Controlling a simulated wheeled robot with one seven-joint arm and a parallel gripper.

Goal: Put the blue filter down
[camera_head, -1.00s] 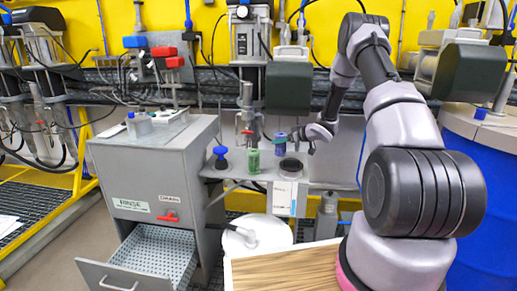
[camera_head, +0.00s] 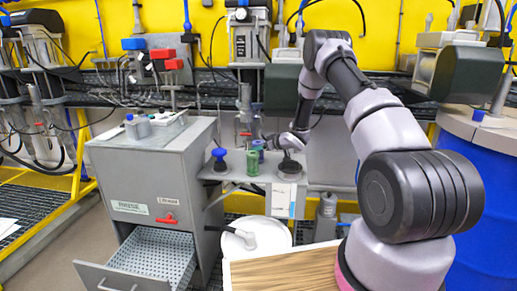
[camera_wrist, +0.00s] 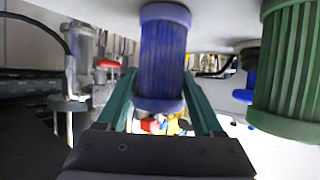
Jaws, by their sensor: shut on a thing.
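My gripper (camera_wrist: 165,105) is shut on the blue filter (camera_wrist: 162,55), a ribbed cylinder held between its two teal fingers in the wrist view. In the head view the blue filter (camera_head: 258,146) shows just behind the green filter (camera_head: 252,163) at the grey shelf (camera_head: 238,177). The green filter also shows at the right of the wrist view (camera_wrist: 288,70), apart from the blue one. The wrist picture looks upside down, with the pale shelf surface along its top. I cannot tell whether the blue filter touches the shelf.
A blue-topped dark item (camera_head: 220,160) stands left of the green filter. A dark round cup (camera_head: 290,169) stands to its right. A grey cabinet (camera_head: 150,170) with an open perforated drawer (camera_head: 150,258) is at the left, and a blue drum (camera_head: 482,190) at the right.

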